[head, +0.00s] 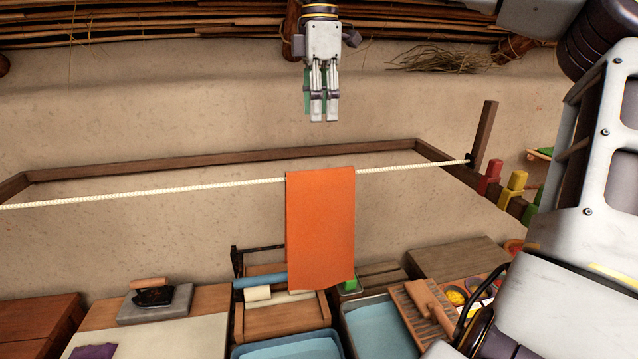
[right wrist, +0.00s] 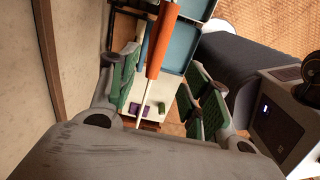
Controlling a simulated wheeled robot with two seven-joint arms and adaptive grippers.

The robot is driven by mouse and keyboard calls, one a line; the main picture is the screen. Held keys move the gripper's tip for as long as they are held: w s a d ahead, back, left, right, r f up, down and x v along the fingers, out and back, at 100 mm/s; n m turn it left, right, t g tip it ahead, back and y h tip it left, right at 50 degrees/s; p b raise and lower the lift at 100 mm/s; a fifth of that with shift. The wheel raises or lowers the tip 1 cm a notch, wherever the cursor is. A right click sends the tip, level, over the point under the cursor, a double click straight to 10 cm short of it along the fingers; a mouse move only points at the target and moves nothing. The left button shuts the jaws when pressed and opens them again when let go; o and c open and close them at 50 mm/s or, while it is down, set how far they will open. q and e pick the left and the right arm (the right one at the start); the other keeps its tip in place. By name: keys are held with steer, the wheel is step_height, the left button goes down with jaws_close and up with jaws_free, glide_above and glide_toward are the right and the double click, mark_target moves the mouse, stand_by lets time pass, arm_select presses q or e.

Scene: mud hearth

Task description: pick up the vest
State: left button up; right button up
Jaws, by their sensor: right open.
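The vest shows as a plain orange cloth (head: 320,225) draped over a pale rope (head: 200,187), hanging straight down in the middle of the head view. My right gripper (head: 323,112) points down, above the cloth and rope in the picture, apart from both. In the right wrist view the cloth (right wrist: 161,42) appears nearly edge-on as a narrow orange strip, beyond the open green-padded fingers (right wrist: 165,88), with nothing held between them. The rope (right wrist: 144,100) runs down the gap in that picture. My left gripper is out of view.
A wooden rail (head: 220,159) runs along the wall behind the rope, and a wooden post (head: 484,137) stands at its right end. Below are blue basins (head: 375,325), a brush (head: 428,303) and an iron (head: 153,295). Coloured blocks (head: 513,188) stand at right.

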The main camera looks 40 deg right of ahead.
glide_above(318, 169)
steer(key=shift+d+f, duration=0.2)
steer(key=shift+f, duration=4.15)
steer(key=shift+f, duration=0.1)
steer(key=shift+a+f+p, duration=0.25)
steer(key=shift+f+p, duration=0.55)
steer(key=shift+f, duration=1.7)
steer(key=c, duration=0.9)
